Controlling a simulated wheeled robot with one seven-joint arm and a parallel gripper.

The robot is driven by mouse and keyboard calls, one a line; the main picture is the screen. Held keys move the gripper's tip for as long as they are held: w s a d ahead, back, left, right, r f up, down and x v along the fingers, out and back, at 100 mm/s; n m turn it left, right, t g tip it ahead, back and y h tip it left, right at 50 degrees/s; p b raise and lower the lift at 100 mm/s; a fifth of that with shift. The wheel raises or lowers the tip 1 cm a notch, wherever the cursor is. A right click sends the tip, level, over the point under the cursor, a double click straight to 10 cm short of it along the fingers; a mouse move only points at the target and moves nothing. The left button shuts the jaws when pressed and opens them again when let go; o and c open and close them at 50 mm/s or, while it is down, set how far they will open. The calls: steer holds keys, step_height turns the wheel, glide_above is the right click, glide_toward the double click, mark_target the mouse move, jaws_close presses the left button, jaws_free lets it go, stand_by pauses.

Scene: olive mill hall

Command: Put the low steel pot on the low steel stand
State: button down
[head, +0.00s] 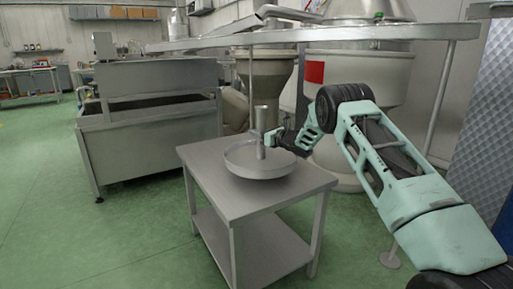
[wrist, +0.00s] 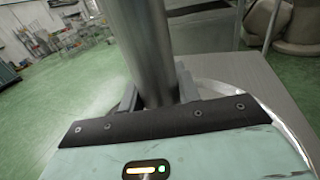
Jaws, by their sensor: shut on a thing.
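The low steel pot (head: 262,172) is a wide, shallow round dish with a tall upright steel post at its middle. It is over the top of the low steel stand (head: 210,157), a grey table with a lower shelf. I cannot tell whether its base touches the top. My gripper (head: 268,139) comes in from the right and is shut on the post. In the wrist view the post (wrist: 147,50) stands between the fingers, and part of the pot's rim (wrist: 285,118) curves behind my gripper at the right. The post looks upright in the head view.
A steel tank or trough (head: 150,140) stands left of the stand. A raised steel rail (head: 330,36) on thin posts runs behind it, with a large pale machine (head: 355,90) beyond. Green floor (head: 90,235) is clear at the front left.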

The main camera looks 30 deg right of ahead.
mark_target(258, 142)
steer(key=shift+f+b, duration=0.3)
steer(key=shift+f, duration=1.85)
steer(key=c, duration=1)
jaws_free()
steer(key=shift+f, duration=0.1)
